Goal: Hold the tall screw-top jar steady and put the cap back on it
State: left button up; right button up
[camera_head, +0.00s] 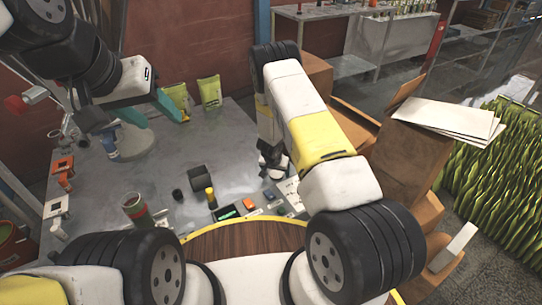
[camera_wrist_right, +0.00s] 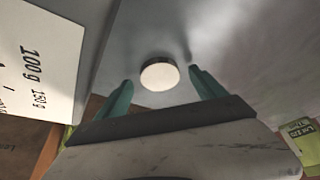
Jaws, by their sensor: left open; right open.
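A round, pale disc with a dark rim, which looks like the cap (camera_wrist_right: 160,75), lies on the grey surface in the right wrist view. My right gripper (camera_wrist_right: 161,82) is open, with one teal finger on each side of the disc in the picture; I cannot tell its height above it. In the head view my right arm largely hides that spot. A greenish cylinder (camera_head: 135,207) with an open-looking top stands at the near left of the table; I cannot be sure it is the tall jar. My left gripper (camera_head: 152,108) is open and empty above the table's far left.
The grey table (camera_head: 105,185) holds a dark box (camera_head: 198,178), a yellow-and-black item (camera_head: 210,197) and orange devices (camera_head: 62,166) at the left edge. Green bags (camera_head: 209,91) stand at the back. Cardboard boxes (camera_head: 405,160) crowd the right side.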

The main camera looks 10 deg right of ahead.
aim_at(276, 175)
jog(key=shift+w+f, duration=0.15)
jog(key=shift+f, duration=0.1)
jog(key=c, duration=1.4)
notch_tip(276, 175, up, 10)
